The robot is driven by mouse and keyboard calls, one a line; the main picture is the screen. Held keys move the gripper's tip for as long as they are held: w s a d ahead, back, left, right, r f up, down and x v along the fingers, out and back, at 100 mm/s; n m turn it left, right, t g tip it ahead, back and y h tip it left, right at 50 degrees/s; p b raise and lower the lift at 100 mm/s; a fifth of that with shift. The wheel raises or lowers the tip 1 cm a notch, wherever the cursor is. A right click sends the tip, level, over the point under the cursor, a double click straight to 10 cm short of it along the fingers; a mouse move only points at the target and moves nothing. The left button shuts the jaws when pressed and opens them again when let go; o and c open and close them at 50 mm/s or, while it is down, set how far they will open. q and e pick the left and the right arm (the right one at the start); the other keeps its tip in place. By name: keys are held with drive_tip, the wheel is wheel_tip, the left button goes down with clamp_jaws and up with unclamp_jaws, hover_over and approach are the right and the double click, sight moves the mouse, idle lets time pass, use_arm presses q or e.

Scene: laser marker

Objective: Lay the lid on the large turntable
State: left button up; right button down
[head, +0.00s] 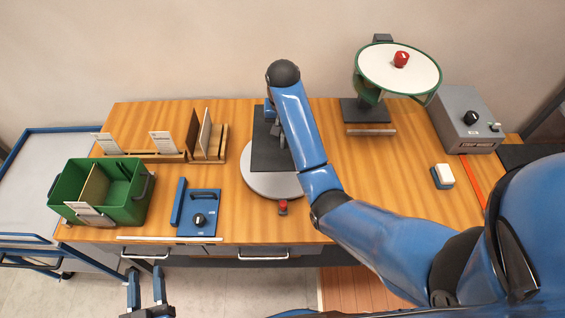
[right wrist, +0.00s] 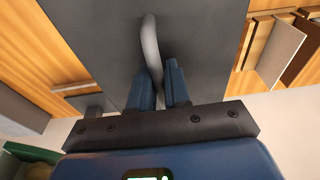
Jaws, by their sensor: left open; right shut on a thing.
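The lid looks like a dark grey rectangular plate (head: 268,155) with a curved light grey handle (right wrist: 152,45). My right gripper (right wrist: 163,88) is shut on this handle; in the head view my forearm mostly hides it. The plate's underside is hidden. The large turntable looks like a light grey disc (head: 272,187) on the table. In the head view the plate overlaps its back part, while the front rim shows; I cannot tell whether they touch. My left gripper (head: 146,288) is open and empty in front of the table, at lower left.
A green bin (head: 130,212), a blue plate with a black knob (head: 198,228) and wooden racks (head: 208,157) stand left. A red button (head: 283,207) is before the disc. A green-rimmed white disc (head: 385,75) and a grey control box (head: 462,135) are at right.

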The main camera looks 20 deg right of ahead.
wheel_tip(320, 180, down, 3)
drive_tip(key=shift+w+r+b, duration=0.15)
drive_tip(key=shift+b, duration=0.5)
wheel_tip(320, 180, down, 10)
drive_tip(key=shift+w+d+r+p, duration=0.1)
drive_tip(key=shift+w+r+p, duration=0.05)
drive_tip(key=shift+p, duration=0.8)
drive_tip(key=f, duration=0.3)
drive_tip(key=shift+w+f, duration=0.1)
drive_tip(key=shift+w, duration=0.1)
drive_tip(key=shift+f, duration=0.35)
use_arm(q)
drive_tip(key=shift+w+d+f, duration=0.1)
drive_tip(key=shift+w+f, duration=0.1)
drive_tip(key=shift+w, duration=0.2)
use_arm(e)
drive_tip(key=shift+s+f, duration=0.1)
drive_tip(key=shift+f, duration=0.1)
use_arm(q)
drive_tip(key=shift+f, duration=0.1)
use_arm(e)
drive_tip(key=shift+f, duration=0.1)
drive_tip(key=c, duration=1.1)
unclamp_jaws()
